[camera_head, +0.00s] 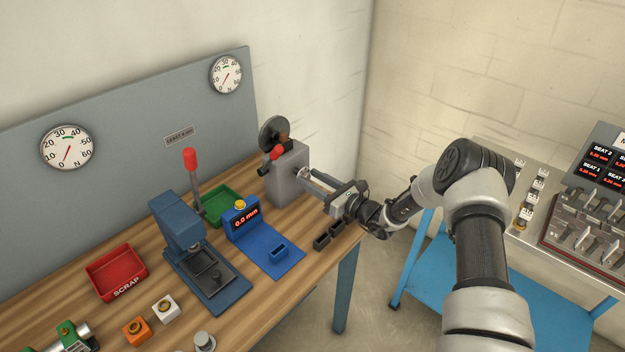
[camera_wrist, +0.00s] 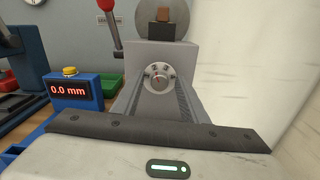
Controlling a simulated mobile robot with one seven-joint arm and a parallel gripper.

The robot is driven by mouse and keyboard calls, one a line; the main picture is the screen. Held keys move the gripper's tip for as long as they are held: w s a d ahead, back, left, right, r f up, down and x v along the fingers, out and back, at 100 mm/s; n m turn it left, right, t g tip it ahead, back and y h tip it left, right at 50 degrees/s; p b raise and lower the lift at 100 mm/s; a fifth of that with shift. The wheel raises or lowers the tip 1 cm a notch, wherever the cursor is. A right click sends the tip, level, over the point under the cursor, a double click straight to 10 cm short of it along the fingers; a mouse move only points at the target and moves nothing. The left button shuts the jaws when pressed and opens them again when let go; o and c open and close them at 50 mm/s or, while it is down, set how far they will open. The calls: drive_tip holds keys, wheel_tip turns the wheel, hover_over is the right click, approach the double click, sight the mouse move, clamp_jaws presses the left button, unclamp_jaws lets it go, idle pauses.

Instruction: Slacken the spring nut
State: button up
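The spring nut (camera_wrist: 160,77) is a small round metal knob with a red mark and small holes or studs around it. It sits on the near face of a grey block-shaped machine (camera_wrist: 190,57), which also shows in the head view (camera_head: 289,174). My gripper (camera_head: 311,178) points at this face from the right. In the wrist view its two long fingers (camera_wrist: 162,92) stand apart, with the nut seen in the gap between their tips. I cannot tell whether the tips reach around the nut; no contact shows. In the head view the nut is small beside my fingertips.
A red-knobbed lever (camera_head: 277,153) and dark wheel (camera_head: 273,131) are on the machine. The blue gauge (camera_head: 245,217) reads 0.0 mm. A green tray (camera_head: 219,203), a blue press (camera_head: 184,235) and a red scrap tray (camera_head: 117,272) stand left. Dark blocks (camera_head: 322,241) lie near the table edge.

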drive_tip(key=shift+c, duration=0.2)
clamp_jaws()
drive_tip(key=shift+f+n+b, duration=0.15)
drive_tip(key=shift+n+b, duration=0.15)
drive_tip(key=shift+b, duration=0.1)
